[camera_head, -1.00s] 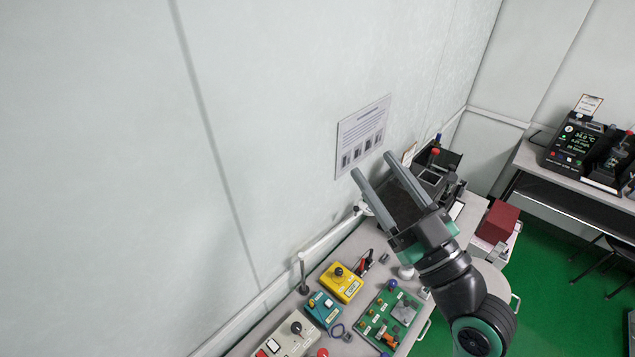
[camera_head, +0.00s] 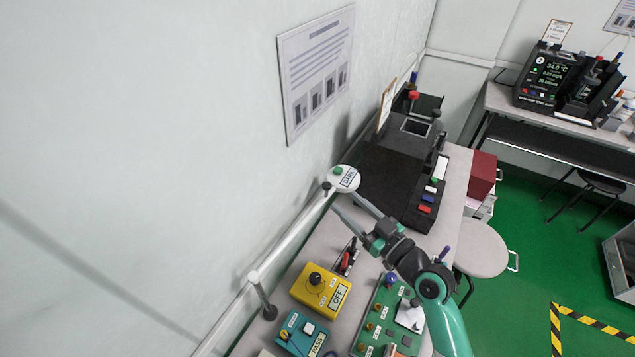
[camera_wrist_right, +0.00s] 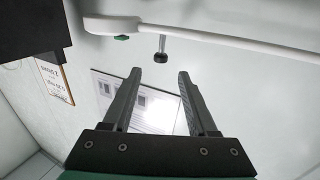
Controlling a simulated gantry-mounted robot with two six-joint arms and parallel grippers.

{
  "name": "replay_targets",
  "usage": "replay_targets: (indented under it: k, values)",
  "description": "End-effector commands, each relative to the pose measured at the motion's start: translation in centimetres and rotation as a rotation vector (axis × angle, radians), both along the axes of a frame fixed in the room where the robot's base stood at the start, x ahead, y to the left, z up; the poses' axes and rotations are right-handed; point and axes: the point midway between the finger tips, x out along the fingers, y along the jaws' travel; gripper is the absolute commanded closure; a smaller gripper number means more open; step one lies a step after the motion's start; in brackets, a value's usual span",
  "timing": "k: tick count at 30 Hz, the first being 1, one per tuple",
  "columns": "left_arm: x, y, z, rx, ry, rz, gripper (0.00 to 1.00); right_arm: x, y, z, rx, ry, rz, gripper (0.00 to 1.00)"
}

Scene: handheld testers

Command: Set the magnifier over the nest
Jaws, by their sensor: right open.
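The magnifier (camera_head: 343,179) is a round white head marked with a dark label and a green button, on a long white arm along the wall side of the bench. In the right wrist view its white head (camera_wrist_right: 108,25) is at the top, with a dark knob (camera_wrist_right: 161,56) hanging beside it. My right gripper (camera_head: 344,202) is open and empty, its fingers pointing toward the magnifier head and just short of it in the picture. It also shows in the right wrist view (camera_wrist_right: 159,72), below the knob. I cannot pick out the nest for sure. My left gripper is out of view.
A yellow box (camera_head: 320,289), a teal box (camera_head: 300,334) and a green board (camera_head: 378,325) with small parts lie on the bench near my right arm. A black device (camera_head: 392,180) stands behind the gripper. A round stool (camera_head: 480,248) is at the right.

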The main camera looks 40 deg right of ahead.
Motion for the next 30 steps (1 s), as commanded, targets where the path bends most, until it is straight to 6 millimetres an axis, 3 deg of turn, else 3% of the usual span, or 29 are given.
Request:
replay_targets:
  k: [5, 12, 18, 29, 30]
  values:
    - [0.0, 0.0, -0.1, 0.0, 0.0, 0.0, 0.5, 2.1, 0.0, 0.1, 0.0, 0.0, 0.004, 0.42]
    - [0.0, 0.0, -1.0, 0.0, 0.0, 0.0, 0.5, 7.5, -0.3, 0.0, 0.0, -0.001, 0.004, 0.42]
    - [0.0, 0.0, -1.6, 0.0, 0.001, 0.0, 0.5, 10.7, -0.5, 0.0, 0.0, -0.001, 0.002, 0.42]
    - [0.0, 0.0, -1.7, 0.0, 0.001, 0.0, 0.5, 11.5, -0.6, 0.1, -0.001, 0.0, 0.002, 0.42]
    - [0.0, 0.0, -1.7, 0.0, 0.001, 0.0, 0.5, 11.5, -0.6, 0.1, -0.001, 0.0, 0.002, 0.49]
